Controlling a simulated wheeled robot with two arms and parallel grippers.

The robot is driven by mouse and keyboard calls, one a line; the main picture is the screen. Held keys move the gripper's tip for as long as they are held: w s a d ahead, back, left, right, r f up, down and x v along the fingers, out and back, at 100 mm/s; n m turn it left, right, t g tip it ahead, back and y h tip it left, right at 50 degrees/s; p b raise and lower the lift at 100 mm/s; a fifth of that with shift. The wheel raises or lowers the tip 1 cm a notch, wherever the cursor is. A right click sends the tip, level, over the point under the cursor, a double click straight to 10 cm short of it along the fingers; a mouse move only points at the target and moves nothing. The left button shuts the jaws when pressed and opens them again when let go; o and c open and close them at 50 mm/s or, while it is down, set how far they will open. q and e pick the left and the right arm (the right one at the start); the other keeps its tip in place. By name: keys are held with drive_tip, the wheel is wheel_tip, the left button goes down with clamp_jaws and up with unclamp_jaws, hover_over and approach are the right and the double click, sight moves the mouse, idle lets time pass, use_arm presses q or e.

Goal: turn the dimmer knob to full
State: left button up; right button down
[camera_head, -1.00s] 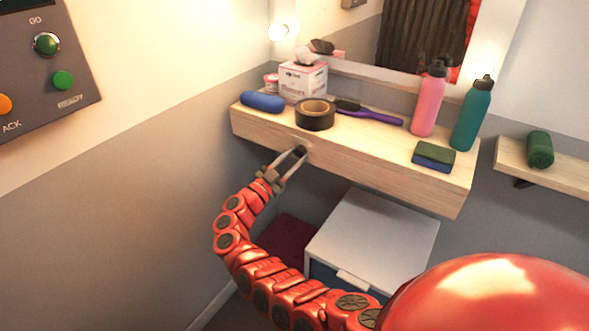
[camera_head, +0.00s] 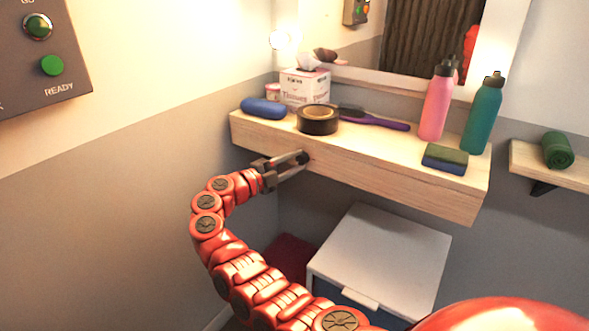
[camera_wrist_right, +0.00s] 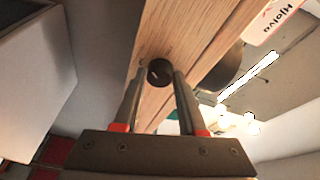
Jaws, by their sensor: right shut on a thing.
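The dimmer knob (camera_head: 304,157) is a small dark round knob on the front face of the wooden shelf (camera_head: 400,188). In the right wrist view the knob (camera_wrist_right: 159,72) shows as a black disc with a short pale mark, between the fingertips. My right gripper (camera_head: 299,160) reaches the shelf front from the left and is shut on the knob. Its two fingers (camera_wrist_right: 157,75) lie on either side of it in the wrist view. My left gripper is not in view.
On the shelf stand a blue case (camera_head: 263,108), a tissue box (camera_head: 305,88), black tape (camera_head: 318,120), a purple brush (camera_head: 375,121), a pink bottle (camera_head: 436,103), a teal bottle (camera_head: 482,115) and a sponge (camera_head: 445,158). A white cabinet (camera_head: 380,255) stands below.

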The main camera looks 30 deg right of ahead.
drive_tip(key=m+y, duration=0.1)
drive_tip(key=m, duration=0.3)
drive_tip(key=shift+r+b, duration=0.1)
drive_tip(key=shift+b, duration=0.25)
drive_tip(key=m+y, duration=0.1)
drive_tip(key=m, duration=0.1)
drive_tip(key=m+t+y, duration=0.1)
drive_tip(key=m, duration=0.1)
drive_tip(key=shift+s+r, duration=0.1)
drive_tip(key=shift+s, duration=0.05)
drive_tip(key=shift+m, duration=0.4)
drive_tip(key=shift+c, duration=2.4)
unclamp_jaws()
drive_tip(key=shift+d, duration=0.1)
drive_tip(key=shift+r, duration=0.1)
drive_tip(key=p+v, duration=0.1)
drive_tip(key=v, duration=1.6)
drive_tip(key=shift+a, duration=0.25)
